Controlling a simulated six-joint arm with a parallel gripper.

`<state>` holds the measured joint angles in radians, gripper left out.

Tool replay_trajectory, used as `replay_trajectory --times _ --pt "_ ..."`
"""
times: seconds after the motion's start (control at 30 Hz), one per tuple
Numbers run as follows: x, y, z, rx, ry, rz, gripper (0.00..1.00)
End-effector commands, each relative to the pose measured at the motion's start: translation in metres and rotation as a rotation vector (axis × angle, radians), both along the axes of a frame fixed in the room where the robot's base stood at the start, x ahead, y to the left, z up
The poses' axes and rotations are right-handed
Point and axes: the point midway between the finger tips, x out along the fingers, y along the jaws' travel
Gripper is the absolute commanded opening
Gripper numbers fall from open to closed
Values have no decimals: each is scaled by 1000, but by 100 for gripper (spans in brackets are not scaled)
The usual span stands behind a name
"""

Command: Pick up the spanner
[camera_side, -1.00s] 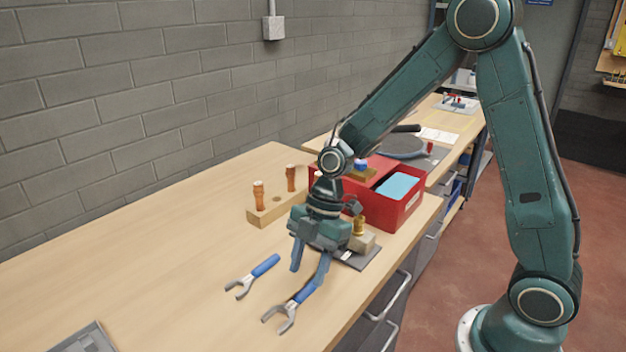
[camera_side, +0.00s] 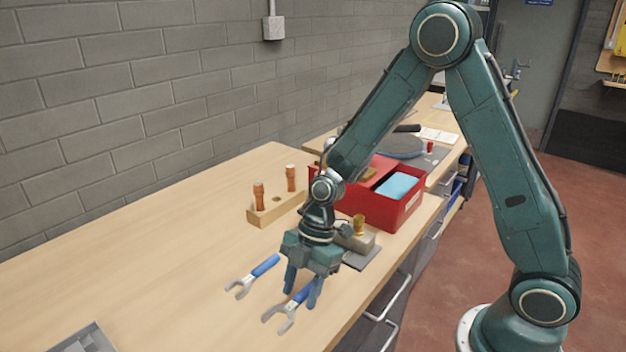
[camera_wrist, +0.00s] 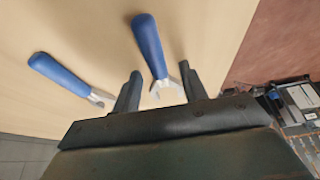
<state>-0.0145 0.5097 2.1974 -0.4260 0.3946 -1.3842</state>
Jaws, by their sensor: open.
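Two spanners with blue handles and grey open-ended heads lie on the wooden bench. The nearer spanner (camera_side: 282,319) has its handle partly hidden by my gripper (camera_side: 301,299) in the side view. The other spanner (camera_side: 252,277) lies to its left, clear of my gripper. In the wrist view, my gripper (camera_wrist: 162,76) is open and empty, with one spanner (camera_wrist: 148,46) lined up between its fingers. The second spanner (camera_wrist: 60,74) lies outside the left finger. I cannot tell how far the fingertips are above the bench.
A wooden block (camera_side: 272,210) with orange-handled tools stands behind. A red box (camera_side: 405,207) with a light blue item inside is to the right, near a grey plate with a small block and brass fitting (camera_side: 358,225).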

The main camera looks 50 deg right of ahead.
Motion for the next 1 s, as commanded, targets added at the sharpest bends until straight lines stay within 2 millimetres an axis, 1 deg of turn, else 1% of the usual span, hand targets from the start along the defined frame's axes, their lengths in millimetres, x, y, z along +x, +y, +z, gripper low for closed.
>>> replay_trajectory --times 0.23,0.27,0.3,0.37,0.4,0.47,0.83,1.0 --pt "0 0 0 0 0 0 43" --pt "0 0 0 0 0 0 39" --pt "0 0 0 0 0 0 31" --pt "0 0 0 0 0 0 20" --pt "0 0 0 0 0 0 12" --pt "0 0 0 0 0 0 0" --pt "0 0 2 1 -1 0 0" --pt "1 0 8 1 -2 0 0"
